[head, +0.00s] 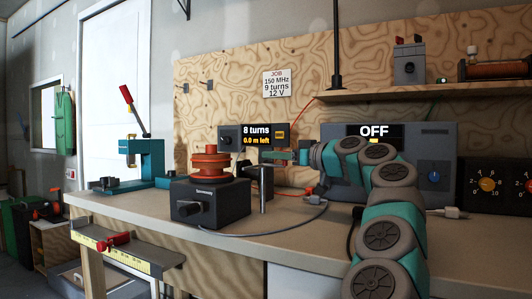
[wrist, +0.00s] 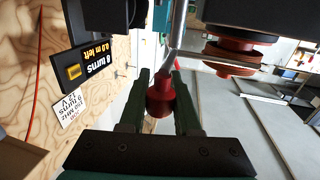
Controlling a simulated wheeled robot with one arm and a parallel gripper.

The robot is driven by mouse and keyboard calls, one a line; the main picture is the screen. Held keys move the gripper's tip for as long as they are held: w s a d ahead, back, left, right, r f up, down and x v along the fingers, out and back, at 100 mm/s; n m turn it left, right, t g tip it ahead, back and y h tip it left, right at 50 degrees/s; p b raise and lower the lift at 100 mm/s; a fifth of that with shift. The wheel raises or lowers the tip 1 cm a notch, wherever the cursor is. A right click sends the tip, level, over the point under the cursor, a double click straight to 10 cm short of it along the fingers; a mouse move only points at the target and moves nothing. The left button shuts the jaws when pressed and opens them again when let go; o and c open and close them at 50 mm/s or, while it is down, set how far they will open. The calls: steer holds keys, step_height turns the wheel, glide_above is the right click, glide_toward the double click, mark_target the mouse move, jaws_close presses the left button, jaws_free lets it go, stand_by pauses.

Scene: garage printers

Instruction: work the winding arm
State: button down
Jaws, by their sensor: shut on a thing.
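My gripper (head: 277,156) reaches left over the workbench beside the winder. In the wrist view its green fingers (wrist: 160,80) are shut around a red knob (wrist: 160,100). I take this knob for the winding arm's handle; how it joins the arm is mostly hidden. The winder has a dark base (head: 211,203) with a front dial and a red spool (head: 211,165) on top; the spool also shows in the wrist view (wrist: 233,60). A metal post (head: 263,191) stands under the fingertips. The counter (head: 265,136) reads 8 turns, 0.0 m left.
A job sheet (head: 277,84) reads 150 MHz, 9 turns, 12 V. A power unit (head: 440,143) shows OFF behind my arm. A teal lever press (head: 142,158) stands left, a shelf (head: 430,92) overhead. Cables cross the bench (head: 265,232); its front middle is otherwise clear.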

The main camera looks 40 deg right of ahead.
steer(key=shift+d+n+y+p, duration=0.1)
steer(key=shift+n+y+p, duration=0.4)
steer(key=shift+y+p, duration=0.25)
steer(key=c, duration=0.6)
jaws_free()
steer(key=b+v, duration=0.1)
steer(key=v, duration=0.6)
steer(key=shift+s, duration=0.35)
steer(key=shift+c, duration=0.2)
